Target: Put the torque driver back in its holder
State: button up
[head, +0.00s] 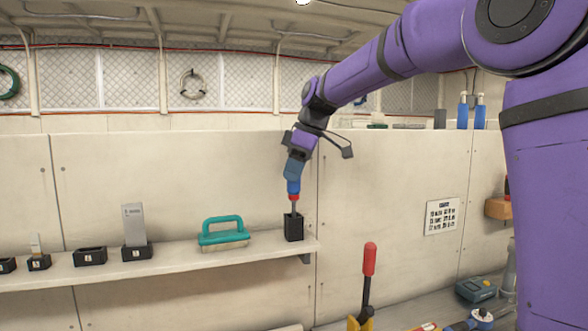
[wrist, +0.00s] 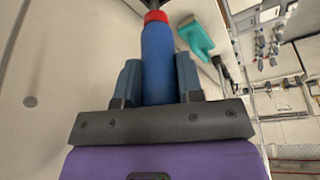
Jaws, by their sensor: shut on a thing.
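The torque driver (head: 293,187) has a blue handle, a red collar and a grey shaft, and it points down, close to upright. My gripper (head: 294,172) is shut on its blue handle. In the wrist view the handle (wrist: 157,65) lies between my two fingers (wrist: 158,82), with the red collar beyond them. The black square holder (head: 294,229) stands at the right end of the shelf. The shaft's lower end meets the holder's open top and appears to be inside it. How deep it sits is hidden.
A teal-handled brush (head: 223,232) is on the shelf (head: 190,262) left of the holder. Further left are a grey block in a black holder (head: 137,252) and other small black holders (head: 90,256). A red-handled tool (head: 369,260) rises at the front. The wall is close behind.

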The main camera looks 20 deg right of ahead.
jog(key=o, duration=1.1)
jog(key=shift+f, duration=0.1)
jog(key=v, duration=1.1)
jog(key=shift+f, duration=0.1)
jog(key=s+d+f+m+t+h, duration=0.1)
jog(key=s+f+m, duration=0.3)
jog(key=s, duration=0.6)
jog(key=s+d+f+m+t+h, duration=0.1)
jog(key=s+f+m, duration=0.3)
jog(key=s+f, duration=0.4)
jog(key=s+d+f+m+t+h, duration=0.1)
jog(key=s+f+m, duration=0.3)
jog(key=s, duration=1)
jog(key=shift+s+d+f+m+h, duration=0.1)
jog(key=shift+f+m+h, duration=0.05)
jog(key=shift+f, duration=0.65)
jog(key=shift+s+d+f+m+h, duration=0.1)
jog(key=shift+f+m+h, duration=0.05)
jog(key=shift+f, duration=0.65)
